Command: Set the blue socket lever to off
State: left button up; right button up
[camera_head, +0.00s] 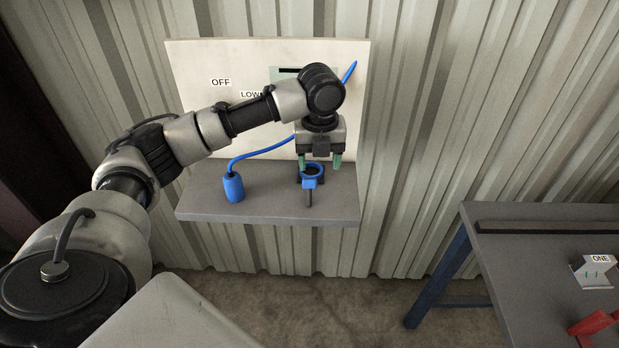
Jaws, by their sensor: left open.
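A blue ring-shaped piece (311,183) with a short dark stem pointing down stands on the grey shelf (270,205); I take it for the socket and cannot tell which part is the lever. My left gripper (320,163) comes down over it from above, open, with its green-tipped fingers apart. The fingers are near the ring's top; I cannot tell whether they touch it. The white panel (190,65) behind carries an OFF label (221,82) and a LOW label (250,94). My arm hides part of the panel and any further labels. My right gripper is not in view.
A blue plug (233,187) stands on the shelf's left, its blue cable (262,152) running up behind my arm. At the right, a dark table (530,250) holds a ONE-labelled holder (594,271) and a red object (594,325). Floor shows between shelf and table.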

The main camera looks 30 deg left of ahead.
aim_at(310, 179)
pick_arm(q)
jog(key=shift+m, duration=0.5)
jog(key=f, duration=0.2)
jog(key=a+f+p, duration=0.1)
jog(key=f, duration=0.1)
jog(key=a+f+p, duration=0.1)
jog(key=f, duration=0.1)
jog(key=shift+a+f, duration=0.2)
jog(key=shift+a, duration=0.05)
jog(key=shift+f, duration=0.55)
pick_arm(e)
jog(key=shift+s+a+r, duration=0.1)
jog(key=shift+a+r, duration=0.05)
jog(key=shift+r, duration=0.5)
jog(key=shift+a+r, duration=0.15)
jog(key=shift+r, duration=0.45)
pick_arm(q)
grip_shut()
jog(key=shift+w, duration=0.15)
